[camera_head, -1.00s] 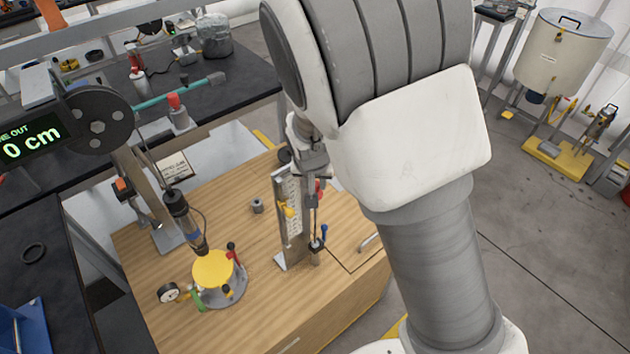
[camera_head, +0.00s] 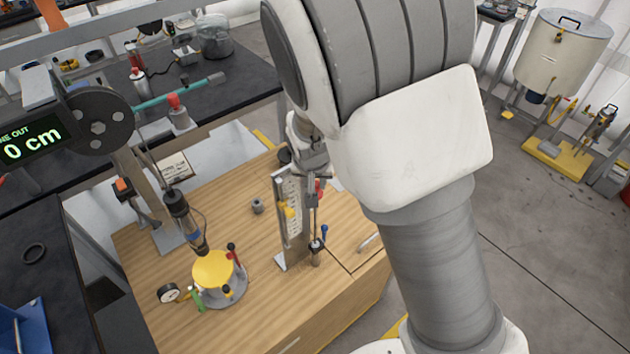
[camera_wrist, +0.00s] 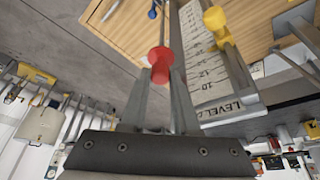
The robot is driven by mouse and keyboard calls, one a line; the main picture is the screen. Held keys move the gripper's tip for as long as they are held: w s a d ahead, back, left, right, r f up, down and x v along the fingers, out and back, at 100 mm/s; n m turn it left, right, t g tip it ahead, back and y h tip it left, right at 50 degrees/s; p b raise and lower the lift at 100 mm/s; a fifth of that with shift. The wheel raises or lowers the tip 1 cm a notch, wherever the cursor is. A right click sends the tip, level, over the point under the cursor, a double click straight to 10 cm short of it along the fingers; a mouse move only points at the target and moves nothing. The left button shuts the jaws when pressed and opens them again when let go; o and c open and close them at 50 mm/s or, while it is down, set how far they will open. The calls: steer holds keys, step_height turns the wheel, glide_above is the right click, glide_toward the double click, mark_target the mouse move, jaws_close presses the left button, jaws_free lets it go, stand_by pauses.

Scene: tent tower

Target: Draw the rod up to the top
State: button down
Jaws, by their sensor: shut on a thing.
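My gripper (camera_head: 316,178) stands over the small upright stand on the wooden worktop. In the wrist view its two fingers (camera_wrist: 162,95) are closed around a red knob (camera_wrist: 159,62), which looks like the rod's top. The thin rod (camera_head: 315,222) runs down beside the stand into a short grey tube (camera_head: 315,257). The stand carries a white scale plate (camera_head: 292,205), marked with numbers and "LEVEL" in the wrist view (camera_wrist: 200,70). The rod's lower end is hidden.
A round device with a yellow top (camera_head: 212,269) stands left of the stand, under a hanging dark cylinder (camera_head: 184,217). A gauge (camera_head: 168,293) and a small grey nut (camera_head: 257,205) lie nearby. A blue-topped pin (camera_head: 324,233) stands close beside the tube.

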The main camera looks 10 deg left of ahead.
step_height(320, 180, up, 5)
steer(key=p, duration=0.2)
steer(key=shift+r+p, duration=0.1)
steer(key=shift+p, duration=0.25)
steer(key=shift+w, duration=0.1)
steer(key=c, duration=0.7)
jaws_free()
steer(key=shift+o, duration=0.2)
steer(key=shift+r, duration=0.1)
steer(key=v, duration=1.7)
steer(key=shift+s, duration=0.25)
steer(key=shift+d, duration=0.1)
